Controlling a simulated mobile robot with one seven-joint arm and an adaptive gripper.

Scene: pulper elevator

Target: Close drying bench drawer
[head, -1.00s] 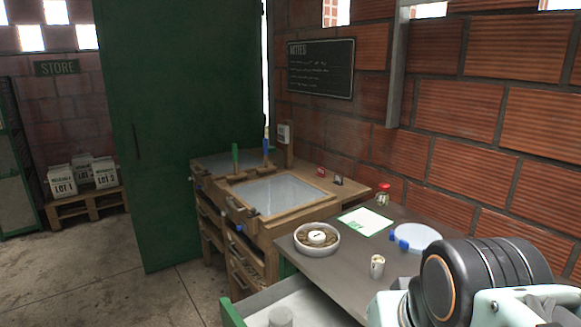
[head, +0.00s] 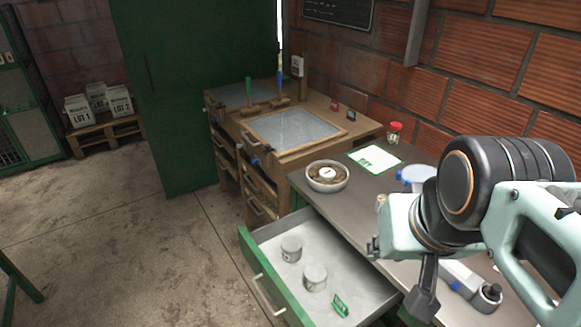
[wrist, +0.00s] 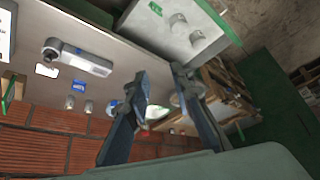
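The drying bench drawer (head: 262,248) is pulled out from under the grey bench top (head: 345,212), with a green front and a pale handle (head: 268,300) facing lower left. Two light grey canisters (head: 291,248) and a small green tag (head: 340,305) are inside it. In the wrist view the drawer (wrist: 165,30) is at the top. My gripper (wrist: 160,82) is open and empty, its two fingers apart. In the head view my arm is over the right part of the bench, and the gripper's fingers (head: 425,295) show only partly, to the right of the drawer.
On the bench are a bowl (head: 327,177), a green-edged card (head: 375,158), a red-capped jar (head: 394,133) and a grey handheld device (head: 472,283). A wooden sink-like unit (head: 290,135) and green door (head: 190,90) stand behind. The floor left of the drawer is clear.

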